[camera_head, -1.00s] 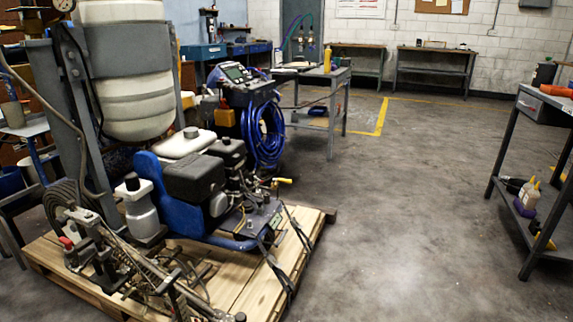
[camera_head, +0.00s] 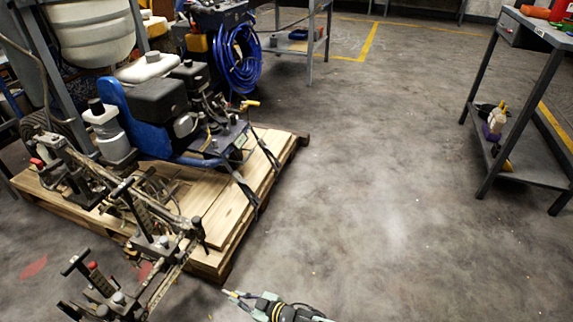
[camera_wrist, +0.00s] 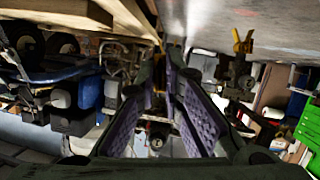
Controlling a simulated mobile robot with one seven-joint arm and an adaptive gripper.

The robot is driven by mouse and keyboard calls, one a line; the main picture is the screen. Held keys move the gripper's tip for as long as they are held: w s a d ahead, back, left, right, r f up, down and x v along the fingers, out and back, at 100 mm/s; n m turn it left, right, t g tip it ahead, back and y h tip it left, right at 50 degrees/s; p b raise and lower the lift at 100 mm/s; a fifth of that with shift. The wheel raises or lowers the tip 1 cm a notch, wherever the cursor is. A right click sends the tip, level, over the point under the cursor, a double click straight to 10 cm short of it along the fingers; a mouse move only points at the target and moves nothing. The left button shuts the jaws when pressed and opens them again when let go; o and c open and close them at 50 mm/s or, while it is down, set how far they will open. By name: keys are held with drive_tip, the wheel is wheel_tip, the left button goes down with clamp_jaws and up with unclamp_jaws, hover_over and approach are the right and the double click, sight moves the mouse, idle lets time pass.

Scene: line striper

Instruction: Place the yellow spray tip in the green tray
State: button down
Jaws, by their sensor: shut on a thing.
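My gripper (camera_head: 243,298) is at the bottom of the head view, low in front of the pallet's near corner. In the wrist view its two purple-padded fingers (camera_wrist: 162,68) come close together at the tips. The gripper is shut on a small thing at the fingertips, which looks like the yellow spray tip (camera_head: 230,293). It is very small and its shape is unclear. A bright green thing (camera_wrist: 308,130), possibly the green tray, is cut off by the right edge of the wrist view. No green tray is clear in the head view.
The striper machine (camera_head: 165,105) stands on a wooden pallet (camera_head: 225,225) at left, its metal arms jutting forward. A grey shelf table (camera_head: 535,175) with bottles on its lower shelf stands at right. Open concrete floor (camera_head: 370,200) lies between them.

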drive_tip(key=w+d+r+m+t+h+p, duration=0.25)
drive_tip(key=w+d+r+m+h, duration=0.2)
drive_tip(key=d+r, duration=0.4)
drive_tip(key=w+d+r+m+t+h+p, duration=0.1)
drive_tip(key=w+d+r+m+t+h, duration=0.4)
drive_tip(key=r, duration=0.7)
wheel_tip(320, 180, down, 6)
drive_tip(key=s, duration=0.2)
drive_tip(key=shift+d+r+n+g+y, duration=0.15)
drive_tip(key=shift+d+n+g+y, duration=0.2)
drive_tip(key=shift+y, duration=0.1)
